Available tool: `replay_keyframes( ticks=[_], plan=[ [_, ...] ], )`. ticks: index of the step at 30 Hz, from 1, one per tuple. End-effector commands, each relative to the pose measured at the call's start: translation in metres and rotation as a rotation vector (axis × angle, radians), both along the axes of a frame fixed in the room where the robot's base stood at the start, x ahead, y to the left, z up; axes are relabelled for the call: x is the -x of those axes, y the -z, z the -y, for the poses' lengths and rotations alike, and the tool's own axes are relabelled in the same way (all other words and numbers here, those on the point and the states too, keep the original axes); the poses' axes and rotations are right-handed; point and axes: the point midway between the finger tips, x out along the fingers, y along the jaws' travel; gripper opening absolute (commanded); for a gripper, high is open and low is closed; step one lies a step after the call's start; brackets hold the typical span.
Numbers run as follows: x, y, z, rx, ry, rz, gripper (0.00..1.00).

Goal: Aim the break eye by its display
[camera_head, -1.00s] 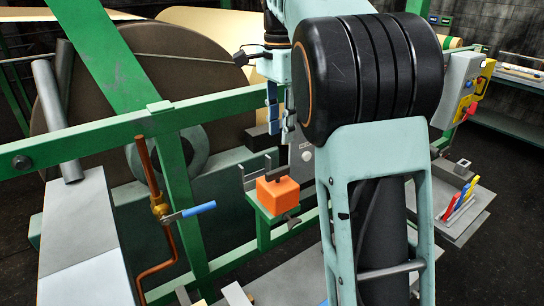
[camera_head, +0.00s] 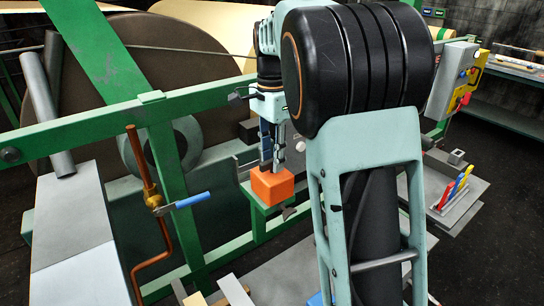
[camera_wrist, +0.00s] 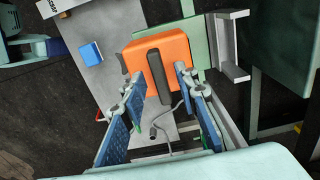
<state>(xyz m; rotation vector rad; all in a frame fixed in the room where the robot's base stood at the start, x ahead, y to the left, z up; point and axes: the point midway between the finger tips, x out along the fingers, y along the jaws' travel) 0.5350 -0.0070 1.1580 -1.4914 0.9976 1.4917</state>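An orange block (camera_head: 273,187), which looks like the break eye, sits on a small green bracket (camera_head: 258,217) fixed to the green frame. In the wrist view the orange block (camera_wrist: 187,58) carries a dark upright bar (camera_wrist: 159,72). My gripper (camera_head: 271,165) points down just above the block. In the wrist view my gripper (camera_wrist: 158,82) is open, with one blue-padded finger on each side of the bar and a gap to it. The head view hides the bar behind the fingers. I cannot make out a readable display in either view.
A copper pipe with a blue-handled valve (camera_head: 190,201) stands left of the block. A large brown roll (camera_head: 185,75) is behind the green rail (camera_head: 60,133). A grey control box (camera_head: 452,80) and a tray with coloured pieces (camera_head: 459,195) are at right.

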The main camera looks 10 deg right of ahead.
Motion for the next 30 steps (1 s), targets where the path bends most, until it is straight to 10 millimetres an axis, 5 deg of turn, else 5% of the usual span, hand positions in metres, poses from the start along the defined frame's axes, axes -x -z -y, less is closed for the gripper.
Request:
replay_keyframes(
  ticks=[4,12,30],
  plan=[
    [-0.0001,-0.0001,0.0,0.0,0.0,0.0,0.27],
    [-0.0001,-0.0003,0.0001,0.0,0.0,0.0,0.0],
    [-0.0006,-0.0007,0.0001,0.001,0.086,0.001,0.0]
  ],
)
